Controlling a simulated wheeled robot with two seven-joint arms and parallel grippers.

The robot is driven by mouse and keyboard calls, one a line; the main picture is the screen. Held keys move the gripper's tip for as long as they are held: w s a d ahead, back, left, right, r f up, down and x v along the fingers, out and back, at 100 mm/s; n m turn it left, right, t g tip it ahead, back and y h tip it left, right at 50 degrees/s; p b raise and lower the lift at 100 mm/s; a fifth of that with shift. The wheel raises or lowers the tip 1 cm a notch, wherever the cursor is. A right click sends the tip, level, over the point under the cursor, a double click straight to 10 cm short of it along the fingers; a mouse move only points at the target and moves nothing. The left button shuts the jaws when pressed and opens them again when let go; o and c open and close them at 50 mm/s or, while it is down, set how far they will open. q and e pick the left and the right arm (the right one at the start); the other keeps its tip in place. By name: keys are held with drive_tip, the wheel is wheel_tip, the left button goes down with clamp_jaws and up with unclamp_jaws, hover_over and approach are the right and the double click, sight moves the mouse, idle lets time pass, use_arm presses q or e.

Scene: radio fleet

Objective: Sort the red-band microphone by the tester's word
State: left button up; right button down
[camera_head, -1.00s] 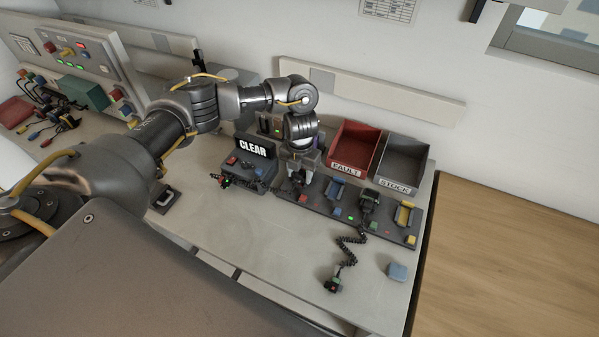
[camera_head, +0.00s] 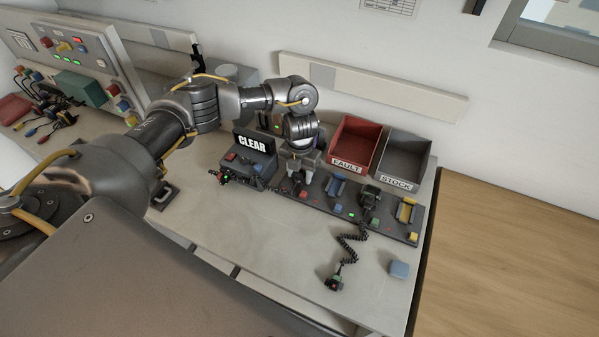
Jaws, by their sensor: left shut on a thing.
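My left gripper (camera_head: 298,172) is shut, pointing down at the left end of the dark rack (camera_head: 388,229). It holds a small dark thing with a reddish patch, probably the red-band microphone (camera_head: 299,190), though the fingers and wrist hide most of it. A black coiled cord (camera_head: 268,187) runs from that spot to the tester (camera_head: 246,171). The tester's sign (camera_head: 252,145) reads CLEAR. A red bin (camera_head: 352,146) labelled FAULT and a grey bin (camera_head: 402,160) labelled STOCK stand behind the rack. My right gripper is not in view.
Blue (camera_head: 335,187) and yellow (camera_head: 405,211) cradles stand on the rack. The front middle of the bench is clear.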

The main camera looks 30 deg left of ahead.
sight(300, 173)
use_arm(q)
drive_tip(key=shift+f, duration=0.15)
drive_tip(key=o, duration=1.1)
drive_tip(key=shift+o, duration=0.2)
wheel_tip(300, 173, up, 11)
drive_tip(key=shift+w, duration=0.15)
